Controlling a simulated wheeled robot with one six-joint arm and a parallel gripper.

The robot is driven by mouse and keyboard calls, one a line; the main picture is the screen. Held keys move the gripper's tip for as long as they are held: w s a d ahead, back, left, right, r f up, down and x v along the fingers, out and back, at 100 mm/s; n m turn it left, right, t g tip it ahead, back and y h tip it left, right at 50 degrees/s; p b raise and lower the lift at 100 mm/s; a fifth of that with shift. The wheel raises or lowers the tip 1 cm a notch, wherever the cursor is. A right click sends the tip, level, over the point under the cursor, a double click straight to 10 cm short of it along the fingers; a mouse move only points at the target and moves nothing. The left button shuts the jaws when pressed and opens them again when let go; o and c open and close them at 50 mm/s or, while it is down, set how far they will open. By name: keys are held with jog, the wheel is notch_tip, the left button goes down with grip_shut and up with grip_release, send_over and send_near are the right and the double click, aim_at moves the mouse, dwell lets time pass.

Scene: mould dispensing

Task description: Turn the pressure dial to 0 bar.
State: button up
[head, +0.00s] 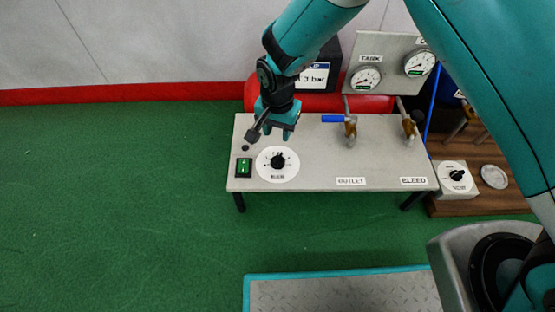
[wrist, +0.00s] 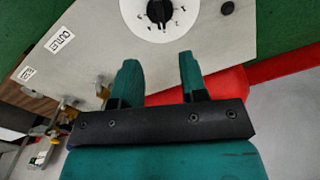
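The pressure dial is a white disc with a black knob (head: 278,162) at the left of the grey bench top. It also shows at the top edge of the wrist view (wrist: 160,12), partly cut off, with small numbers around the knob. I cannot read clearly which number the knob points to. My gripper (head: 279,133) is above the bench, behind the dial in the head view, and not touching it. In the wrist view its two teal fingers (wrist: 158,62) are apart with nothing between them.
A green switch (head: 244,168) sits left of the dial. A blue-handled valve (head: 350,128) and another valve (head: 409,128) stand to the right. Two gauges (head: 366,78) are on a panel behind. A second dial (head: 457,177) is on a wooden bench. Green floor lies in front.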

aim_at(278, 158)
notch_tip(278, 158, down, 12)
jog(key=b, duration=0.5)
jog(key=shift+r, duration=0.1)
grip_shut()
